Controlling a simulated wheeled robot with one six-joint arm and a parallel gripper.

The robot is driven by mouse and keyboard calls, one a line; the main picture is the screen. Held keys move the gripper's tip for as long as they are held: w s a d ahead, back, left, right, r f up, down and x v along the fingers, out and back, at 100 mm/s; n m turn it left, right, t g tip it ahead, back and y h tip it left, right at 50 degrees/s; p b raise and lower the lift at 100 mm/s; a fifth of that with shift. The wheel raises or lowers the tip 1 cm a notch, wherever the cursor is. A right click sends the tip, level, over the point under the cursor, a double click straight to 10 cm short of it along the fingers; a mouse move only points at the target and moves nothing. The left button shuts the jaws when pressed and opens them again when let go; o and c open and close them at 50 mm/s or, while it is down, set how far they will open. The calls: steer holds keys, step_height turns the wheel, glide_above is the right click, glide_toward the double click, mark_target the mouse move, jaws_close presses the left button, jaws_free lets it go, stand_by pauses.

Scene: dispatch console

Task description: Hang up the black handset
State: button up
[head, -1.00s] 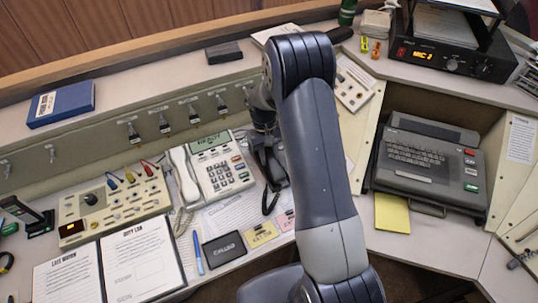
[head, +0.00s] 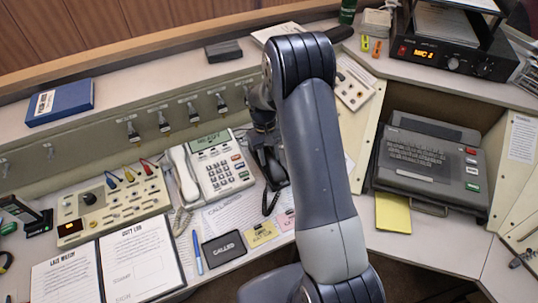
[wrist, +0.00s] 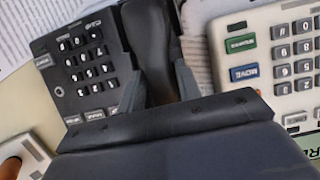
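The black handset (wrist: 152,45) runs between the two fingers of my gripper (wrist: 160,88) in the wrist view. The fingers lie against both its sides, so the gripper looks shut on it. The black phone (wrist: 85,75), with its keypad, is directly beside and beneath the handset. I cannot tell whether the handset rests in the cradle or is just above it. In the head view the handset (head: 272,165) is partly hidden by my arm, below my gripper (head: 264,140). Its cord curls at the lower end.
A white desk phone (head: 215,165) stands close on the left, also in the wrist view (wrist: 270,60). A switch panel (head: 115,200) and an open binder (head: 140,262) are farther left. A keyboard terminal (head: 430,165) is at right. Papers and a dark pad (head: 224,247) lie in front.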

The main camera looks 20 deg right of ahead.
steer(key=o, duration=0.4)
steer(key=shift+c, duration=1.1)
steer(key=shift+d, duration=0.1)
steer(key=shift+r, duration=0.1)
